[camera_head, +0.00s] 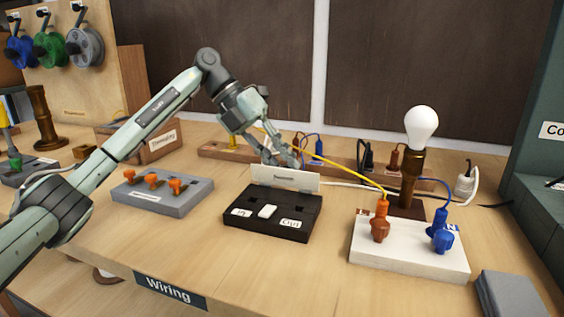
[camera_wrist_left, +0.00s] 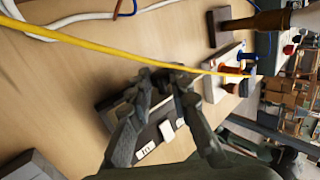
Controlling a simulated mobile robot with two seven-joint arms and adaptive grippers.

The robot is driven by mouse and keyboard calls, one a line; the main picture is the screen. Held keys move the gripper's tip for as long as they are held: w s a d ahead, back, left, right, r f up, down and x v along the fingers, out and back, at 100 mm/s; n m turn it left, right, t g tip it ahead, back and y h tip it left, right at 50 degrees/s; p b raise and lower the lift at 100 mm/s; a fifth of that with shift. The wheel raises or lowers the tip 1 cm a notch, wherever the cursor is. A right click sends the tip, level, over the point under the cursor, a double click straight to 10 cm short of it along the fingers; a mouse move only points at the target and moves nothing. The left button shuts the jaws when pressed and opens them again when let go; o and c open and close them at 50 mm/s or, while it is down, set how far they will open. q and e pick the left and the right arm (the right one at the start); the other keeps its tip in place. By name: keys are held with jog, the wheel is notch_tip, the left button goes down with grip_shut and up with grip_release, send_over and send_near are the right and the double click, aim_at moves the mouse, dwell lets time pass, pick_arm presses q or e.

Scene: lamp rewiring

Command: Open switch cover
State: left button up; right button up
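The switch box (camera_head: 252,222) is a low black box on the table with "In" and "Out" labels and a white switch (camera_head: 267,211) exposed on top. Its pale cover (camera_head: 285,178) stands raised along the box's far edge. My left gripper (camera_head: 281,162) is just behind and above the cover, pointing down, its two fingers apart. Whether a finger touches the cover is hidden. In the left wrist view, the gripper (camera_wrist_left: 168,78) shows a gap between its fingers, with part of the black box (camera_wrist_left: 150,135) beyond. My right gripper is not in view.
A grey block with orange knobs (camera_head: 163,197) stands left of the box. The table in front is clear.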

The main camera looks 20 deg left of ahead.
pick_arm(q)
jog(key=o, duration=0.4)
jog(key=shift+c, duration=0.2)
jog(key=v, duration=1.2)
jog(key=shift+s+f, duration=0.1)
